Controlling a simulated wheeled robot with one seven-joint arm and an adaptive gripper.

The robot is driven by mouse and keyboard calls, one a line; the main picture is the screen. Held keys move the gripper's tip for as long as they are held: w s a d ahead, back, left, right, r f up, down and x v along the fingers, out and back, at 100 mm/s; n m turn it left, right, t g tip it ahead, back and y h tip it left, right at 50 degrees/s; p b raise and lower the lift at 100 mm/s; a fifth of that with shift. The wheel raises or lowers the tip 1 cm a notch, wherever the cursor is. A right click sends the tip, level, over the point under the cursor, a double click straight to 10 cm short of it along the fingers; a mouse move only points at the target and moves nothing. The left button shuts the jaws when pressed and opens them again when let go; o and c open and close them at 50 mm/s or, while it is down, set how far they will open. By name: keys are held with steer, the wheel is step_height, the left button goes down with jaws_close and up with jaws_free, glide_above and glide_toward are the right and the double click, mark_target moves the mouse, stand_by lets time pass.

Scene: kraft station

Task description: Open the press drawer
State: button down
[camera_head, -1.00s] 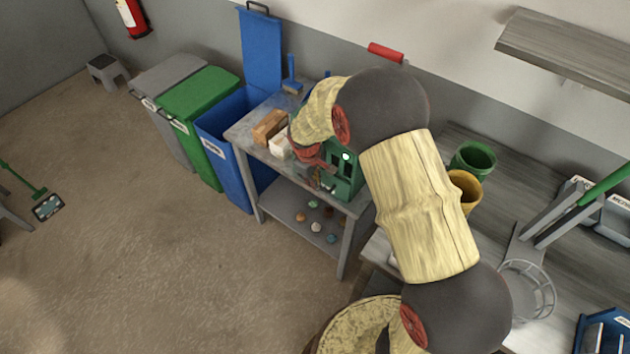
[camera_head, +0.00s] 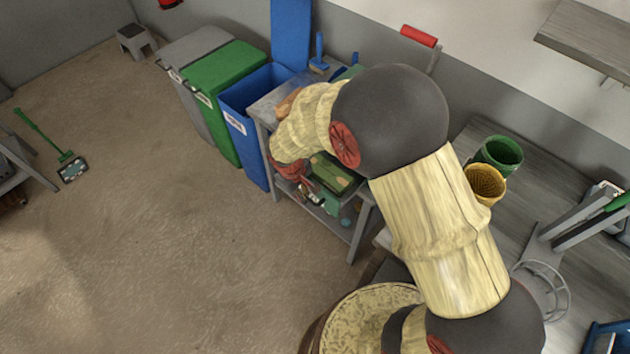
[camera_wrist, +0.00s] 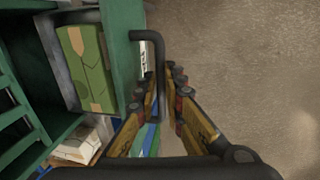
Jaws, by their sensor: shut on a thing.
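The press drawer (camera_wrist: 124,50) has a green front panel and stands pulled out in the wrist view, with its inside showing. A green and tan piece (camera_wrist: 86,68) lies inside it. The drawer's dark bent handle (camera_wrist: 158,55) sits between the fingers of my gripper (camera_wrist: 164,82), which are shut on it. In the head view the open drawer (camera_head: 334,174) juts out from the bench front, with the green and tan piece in it. There my arm hides most of the press and the handle.
The press bench (camera_head: 263,110) has a lower shelf. A blue bin (camera_head: 236,92) and a green bin (camera_head: 222,66) stand to its left. A workbench with a green bucket (camera_head: 499,153) and yellow bucket (camera_head: 484,184) is on the right. The floor in front is clear.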

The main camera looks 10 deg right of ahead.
steer(key=shift+s+a, duration=0.45)
steer(key=shift+a, duration=0.2)
steer(key=shift+s+a, duration=0.45)
steer(key=shift+a, duration=0.2)
steer(key=c, duration=1.9)
jaws_free()
steer(key=r, duration=0.4)
steer(key=s+a+r, duration=0.1)
steer(key=r, duration=0.6)
steer(key=shift+s+a+r, duration=0.15)
steer(key=shift+a+r, duration=0.25)
